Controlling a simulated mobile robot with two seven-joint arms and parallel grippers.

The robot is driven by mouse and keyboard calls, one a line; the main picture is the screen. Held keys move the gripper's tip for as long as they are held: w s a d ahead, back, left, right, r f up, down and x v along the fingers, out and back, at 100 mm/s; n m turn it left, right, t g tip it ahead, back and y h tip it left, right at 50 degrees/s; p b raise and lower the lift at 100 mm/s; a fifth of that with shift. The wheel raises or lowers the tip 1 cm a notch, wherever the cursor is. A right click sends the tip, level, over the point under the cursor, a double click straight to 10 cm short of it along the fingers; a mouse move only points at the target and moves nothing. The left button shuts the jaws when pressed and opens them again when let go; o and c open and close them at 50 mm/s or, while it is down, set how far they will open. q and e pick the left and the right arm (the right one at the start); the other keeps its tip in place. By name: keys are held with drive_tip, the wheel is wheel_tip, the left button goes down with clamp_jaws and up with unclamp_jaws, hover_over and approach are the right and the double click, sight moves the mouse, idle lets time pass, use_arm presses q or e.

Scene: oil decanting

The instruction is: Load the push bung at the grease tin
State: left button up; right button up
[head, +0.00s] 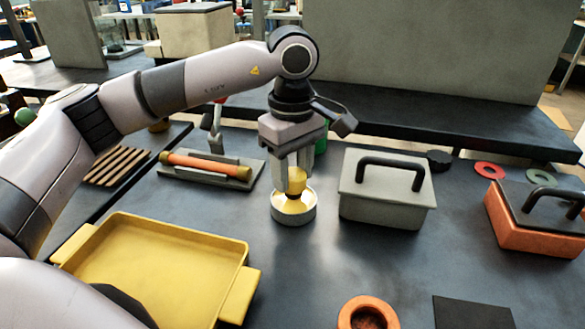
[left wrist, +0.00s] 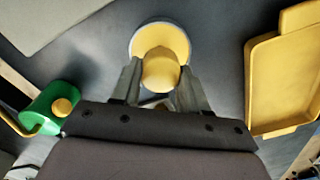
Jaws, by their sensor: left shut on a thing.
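My left gripper (head: 295,172) points straight down, its fingers shut on the yellow push bung (head: 296,180). The bung is upright over the grease tin (head: 294,217), a low, round, pale tin with yellow inside. The bung's lower end is at the tin's mouth; I cannot tell whether it touches the grease. In the left wrist view the bung (left wrist: 161,70) sits between the fingertips and covers part of the tin (left wrist: 134,45). My right gripper is not in view.
A grey box with a black handle (head: 390,200) stands close right of the tin. A yellow tray (head: 240,262) lies at front left. An orange rod on a grey stand (head: 185,185) is behind left. A green container (left wrist: 40,112) stands nearby. An orange ring-shaped pot (head: 368,304) is in front.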

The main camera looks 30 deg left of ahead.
sight(292, 173)
use_arm(q)
drive_tip(key=shift+f+b, duration=0.45)
drive_tip(key=shift+f, duration=0.15)
idle(1.2)
drive_tip(key=shift+r, duration=0.1)
drive_tip(key=shift+r+p, duration=2.55)
drive_tip(key=shift+r, duration=0.95)
